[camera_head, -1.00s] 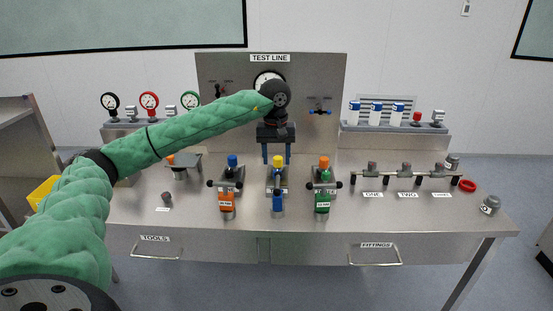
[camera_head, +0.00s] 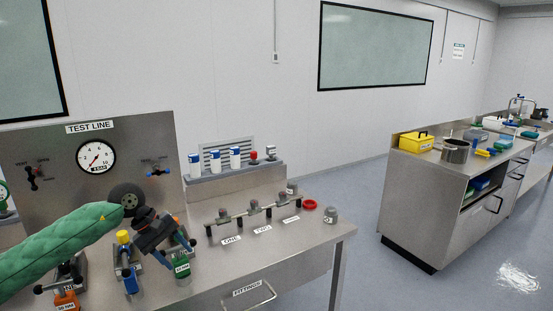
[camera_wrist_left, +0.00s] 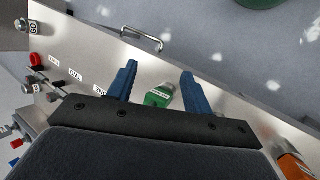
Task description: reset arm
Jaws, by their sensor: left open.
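My left arm, in a green sleeve, comes in from the left in the head view. My right gripper is not in view.
The test line panel (camera_head: 140,130) with its gauge (camera_head: 96,157) stands behind the arm. A rail with several grey knobs (camera_head: 253,207) and a red ring (camera_head: 310,204) are to the right. A second bench (camera_head: 425,200) stands across a clear floor gap.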

